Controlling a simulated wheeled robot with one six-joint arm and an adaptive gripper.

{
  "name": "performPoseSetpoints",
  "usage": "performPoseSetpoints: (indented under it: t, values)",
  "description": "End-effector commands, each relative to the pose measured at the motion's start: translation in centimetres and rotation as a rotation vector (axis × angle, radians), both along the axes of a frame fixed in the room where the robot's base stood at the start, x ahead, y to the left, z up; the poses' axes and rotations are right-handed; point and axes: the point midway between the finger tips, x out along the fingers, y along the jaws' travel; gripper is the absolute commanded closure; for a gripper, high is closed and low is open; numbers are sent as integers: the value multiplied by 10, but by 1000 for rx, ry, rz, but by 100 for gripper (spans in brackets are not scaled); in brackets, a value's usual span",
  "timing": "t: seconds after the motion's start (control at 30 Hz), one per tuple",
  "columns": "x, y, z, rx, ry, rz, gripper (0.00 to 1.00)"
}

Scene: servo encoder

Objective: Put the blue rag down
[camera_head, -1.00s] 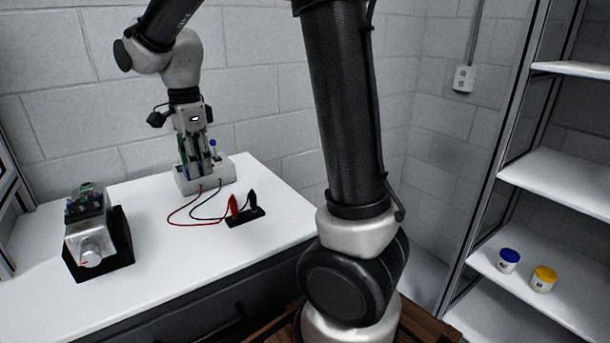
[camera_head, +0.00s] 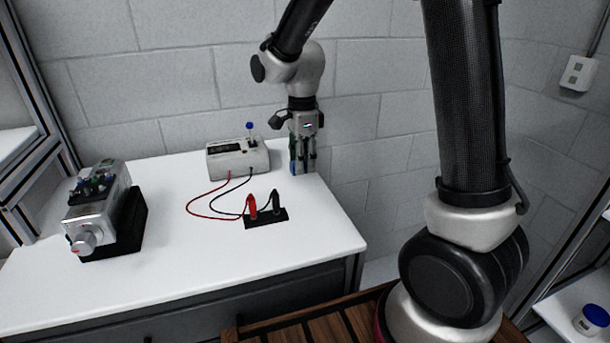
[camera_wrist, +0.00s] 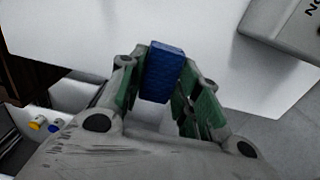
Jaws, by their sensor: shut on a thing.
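The blue rag (camera_wrist: 162,73) is a small textured blue block in the wrist view, held between the green-padded fingers of my gripper (camera_wrist: 165,90). In the head view my gripper (camera_head: 302,166) points down at the back right edge of the white table (camera_head: 180,275), to the right of a grey meter box. Only a sliver of the rag shows there, on the left side of the fingers. I cannot tell whether the rag touches the table.
The grey meter box (camera_head: 238,160) with a blue-knobbed switch stands close to my gripper. Red and black leads run to a black clip holder (camera_head: 266,217). A servo device (camera_head: 98,210) on a black stand is at left. The front middle of the table is clear.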

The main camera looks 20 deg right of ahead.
Motion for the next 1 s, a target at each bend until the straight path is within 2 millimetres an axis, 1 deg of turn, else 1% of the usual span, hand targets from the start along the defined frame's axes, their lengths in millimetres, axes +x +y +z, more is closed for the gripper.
performPoseSetpoints:
  t: [0.17,0.3,0.37,0.7,0.73,0.83,0.87,1.0]
  values:
    - [0,0,-16,0,1,0,93]
    - [-1,0,-37,-1,3,0,93]
    - [0,0,-43,0,1,0,93]
    - [0,0,-46,0,0,0,93]
    - [0,0,-47,0,-1,0,65]
    - [0,0,-46,0,-1,0,47]
    - [0,0,-46,0,-1,0,45]
    - [0,0,-46,0,-1,0,45]
